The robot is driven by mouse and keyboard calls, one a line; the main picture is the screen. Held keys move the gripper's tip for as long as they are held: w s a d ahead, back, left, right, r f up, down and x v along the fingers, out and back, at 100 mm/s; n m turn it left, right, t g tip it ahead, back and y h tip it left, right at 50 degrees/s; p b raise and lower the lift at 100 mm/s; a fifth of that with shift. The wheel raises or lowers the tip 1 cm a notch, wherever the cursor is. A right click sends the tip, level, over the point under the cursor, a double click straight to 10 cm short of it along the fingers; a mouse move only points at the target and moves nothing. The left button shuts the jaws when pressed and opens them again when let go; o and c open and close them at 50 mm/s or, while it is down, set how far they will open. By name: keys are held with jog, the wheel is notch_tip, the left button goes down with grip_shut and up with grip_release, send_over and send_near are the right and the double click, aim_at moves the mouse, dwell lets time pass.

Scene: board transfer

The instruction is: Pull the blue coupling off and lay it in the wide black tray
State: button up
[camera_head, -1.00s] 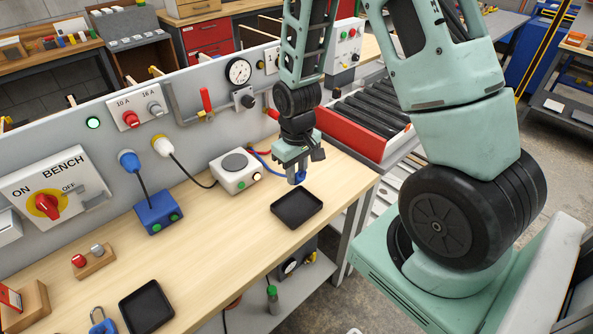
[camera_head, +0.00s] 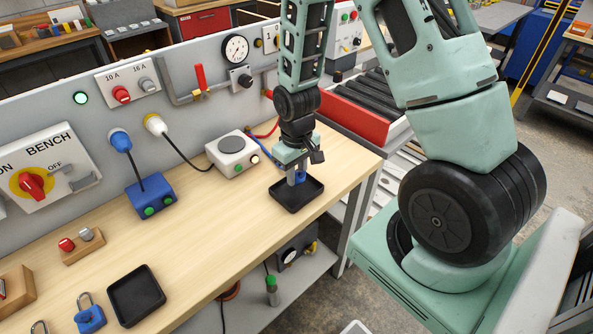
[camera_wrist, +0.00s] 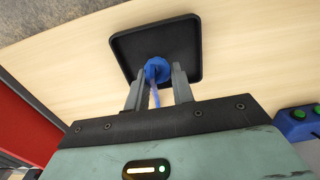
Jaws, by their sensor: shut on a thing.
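My gripper (camera_head: 294,178) is shut on the blue coupling (camera_head: 301,177) and holds it over a black tray (camera_head: 290,202) on the bench. In the wrist view the coupling (camera_wrist: 157,68) sits between the two fingers (camera_wrist: 157,90), over the near part of the tray (camera_wrist: 150,38). A thin blue piece runs back from the coupling between the fingers. The coupling is low at the tray; I cannot tell whether it touches the floor. A second black tray (camera_head: 136,296) lies at the front left of the bench, empty.
A white box with a round grey top (camera_head: 232,152) stands left of my gripper. A blue box with green buttons (camera_head: 151,197) and a blue padlock (camera_head: 90,316) are further left. The panel with a red-handled valve (camera_head: 201,80) rises behind. Bare wood lies between the trays.

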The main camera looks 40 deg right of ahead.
jog(key=o, duration=1.1)
jog(key=shift+c, duration=0.2)
jog(key=shift+r, duration=0.15)
notch_tip(320, 180, up, 17)
jog(key=shift+b, duration=0.45)
